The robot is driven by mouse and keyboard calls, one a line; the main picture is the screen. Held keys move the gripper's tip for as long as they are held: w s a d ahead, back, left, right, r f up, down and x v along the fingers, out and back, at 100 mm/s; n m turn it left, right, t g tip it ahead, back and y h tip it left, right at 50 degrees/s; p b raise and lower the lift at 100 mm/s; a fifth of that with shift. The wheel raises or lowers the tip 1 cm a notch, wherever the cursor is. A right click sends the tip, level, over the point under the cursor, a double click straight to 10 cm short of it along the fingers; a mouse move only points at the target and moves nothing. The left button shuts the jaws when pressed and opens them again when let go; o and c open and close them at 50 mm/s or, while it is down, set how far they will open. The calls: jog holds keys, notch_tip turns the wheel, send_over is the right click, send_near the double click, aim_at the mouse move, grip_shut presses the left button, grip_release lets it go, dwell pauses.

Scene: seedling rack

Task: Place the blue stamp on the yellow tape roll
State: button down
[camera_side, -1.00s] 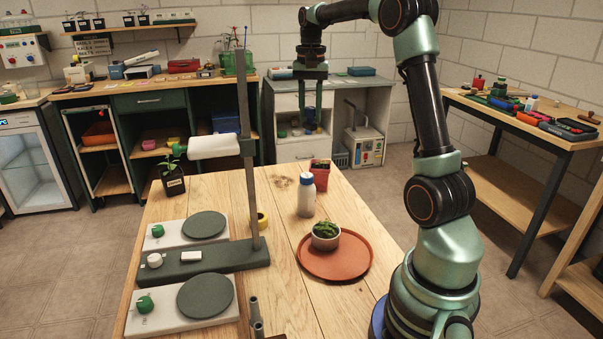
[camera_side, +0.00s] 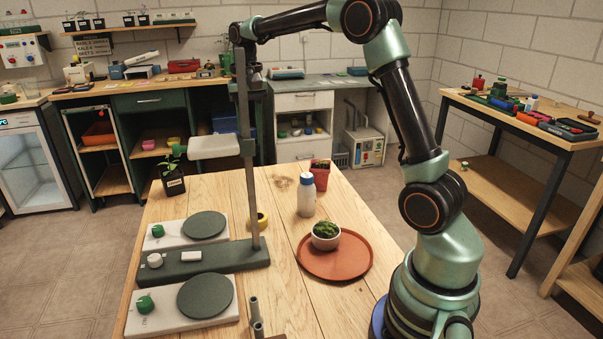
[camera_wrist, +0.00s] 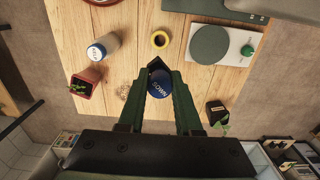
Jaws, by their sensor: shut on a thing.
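My gripper (camera_wrist: 160,75) is shut on the blue stamp (camera_wrist: 159,84), whose round face with white lettering shows between the fingertips in the wrist view. The yellow tape roll (camera_wrist: 160,40) lies flat on the wooden table, just beyond the fingertips in that view. In the side view the tape roll (camera_side: 262,220) is partly hidden behind the stand's post. There my gripper is high above the table's far part, mostly behind the post. I cannot make out the stamp in the side view.
A tall post (camera_side: 247,170) with a white head (camera_side: 214,147) rises beside the tape roll. A white bottle (camera_side: 306,197), a red pot (camera_side: 320,176), a black seedling pot (camera_side: 173,184) and a terracotta tray (camera_side: 352,267) stand around. Bare table lies between bottle and roll.

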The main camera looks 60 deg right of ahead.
notch_tip(320, 180, down, 19)
jog(key=shift+r, duration=0.1)
dwell(0.3)
jog(key=shift+f, duration=0.2)
jog(key=c, duration=0.6)
grip_release()
jog(key=shift+r, duration=0.1)
notch_tip(320, 180, up, 12)
jog(key=shift+r, duration=0.2)
